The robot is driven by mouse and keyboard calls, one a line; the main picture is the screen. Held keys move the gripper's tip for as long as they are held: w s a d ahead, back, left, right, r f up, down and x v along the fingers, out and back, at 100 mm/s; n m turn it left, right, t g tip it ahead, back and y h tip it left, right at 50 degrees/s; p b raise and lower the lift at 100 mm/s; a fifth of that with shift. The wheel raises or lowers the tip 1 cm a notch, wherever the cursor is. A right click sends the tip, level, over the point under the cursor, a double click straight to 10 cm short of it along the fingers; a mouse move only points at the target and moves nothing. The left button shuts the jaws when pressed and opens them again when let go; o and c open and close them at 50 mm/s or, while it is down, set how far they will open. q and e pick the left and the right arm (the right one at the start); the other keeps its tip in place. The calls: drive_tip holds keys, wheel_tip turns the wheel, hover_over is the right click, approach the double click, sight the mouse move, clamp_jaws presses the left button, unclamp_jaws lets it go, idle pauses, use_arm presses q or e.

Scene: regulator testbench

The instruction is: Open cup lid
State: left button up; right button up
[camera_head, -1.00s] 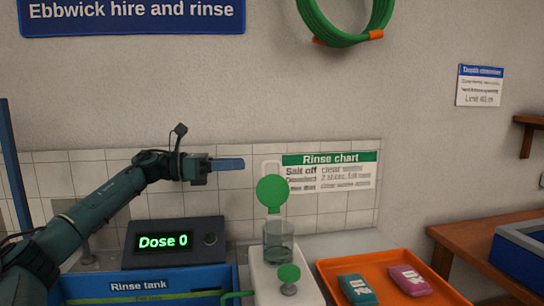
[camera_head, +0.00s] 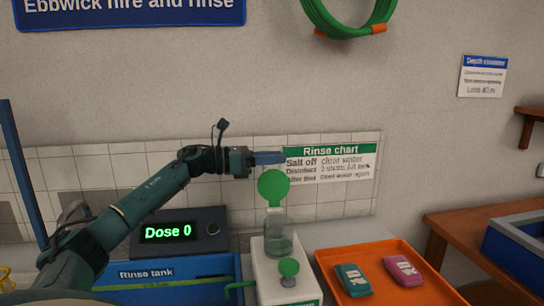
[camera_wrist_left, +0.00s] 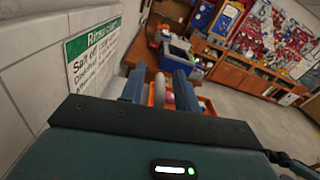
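The clear cup (camera_head: 279,242) stands on a white base (camera_head: 262,285) in the head view. A round green lid (camera_head: 273,186) shows upright above its mouth, facing the camera, on a thin stem or hinge. My left gripper (camera_head: 269,158) points right, with its blue fingers just above the lid in the picture; I cannot tell the depth between them. In the left wrist view its two fingers (camera_wrist_left: 159,88) are apart, with a pale upright shape between or beyond them that I cannot identify. My right gripper is not in view.
A green knob (camera_head: 289,268) sits on the white base before the cup. An orange tray (camera_head: 330,266) with a teal packet (camera_head: 353,279) and a pink packet (camera_head: 403,270) is at the right. The dose display (camera_head: 178,233) and blue rinse tank (camera_head: 140,276) are at the left. A tiled wall stands behind.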

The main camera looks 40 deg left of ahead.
use_arm(q)
clamp_jaws()
idle(0.4)
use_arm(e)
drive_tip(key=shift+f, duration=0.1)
